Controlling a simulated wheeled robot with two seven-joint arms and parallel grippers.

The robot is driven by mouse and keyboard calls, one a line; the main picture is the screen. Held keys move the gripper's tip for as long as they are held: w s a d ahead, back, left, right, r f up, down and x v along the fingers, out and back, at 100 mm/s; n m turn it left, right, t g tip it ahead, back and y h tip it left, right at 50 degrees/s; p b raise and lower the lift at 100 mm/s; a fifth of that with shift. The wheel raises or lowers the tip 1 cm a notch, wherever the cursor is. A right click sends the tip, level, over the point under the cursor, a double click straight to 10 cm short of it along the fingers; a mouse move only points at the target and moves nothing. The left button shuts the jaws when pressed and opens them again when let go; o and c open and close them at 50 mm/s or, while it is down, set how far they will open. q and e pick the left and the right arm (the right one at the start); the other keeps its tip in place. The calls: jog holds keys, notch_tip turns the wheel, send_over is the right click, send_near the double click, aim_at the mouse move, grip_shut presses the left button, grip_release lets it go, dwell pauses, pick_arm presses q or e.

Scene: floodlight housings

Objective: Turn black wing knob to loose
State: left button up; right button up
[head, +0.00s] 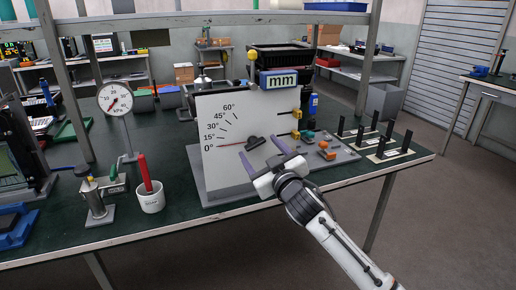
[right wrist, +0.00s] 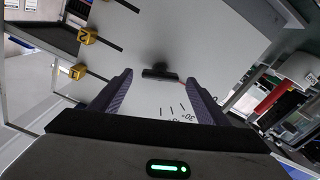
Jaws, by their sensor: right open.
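The black wing knob (head: 256,142) sits on the face of an upright white panel (head: 225,175) with a printed angle scale from 0° to 60°. A thin red pointer line runs left from the knob to about the 0° mark. No readable "loose" mark shows. My right gripper (head: 260,153) is open in front of the panel, just below and right of the knob. In the right wrist view the knob (right wrist: 160,72) appears as a dark bar between and just beyond the two open fingers (right wrist: 158,83), with nothing held. My left gripper is not in view.
A grey base with orange and teal parts (head: 326,152) lies right of the panel. Yellow clamps (head: 296,134) stand at its right edge. A white cup (head: 151,197) with a red handle and a dial gauge (head: 115,98) stand left. Black posts on plates (head: 381,147) stand far right.

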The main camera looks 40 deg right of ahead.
aim_at(255, 144)
jog(key=shift+x, duration=1.15)
jog(key=c, duration=1)
jog(key=shift+r+n+p, duration=0.1)
jog(key=shift+n+p, duration=0.2)
jog(key=shift+p, duration=0.2)
jog(key=shift+c, duration=0.2)
jog(key=shift+n+p, duration=0.35)
jog(key=shift+n, duration=0.35)
jog(key=o, duration=1)
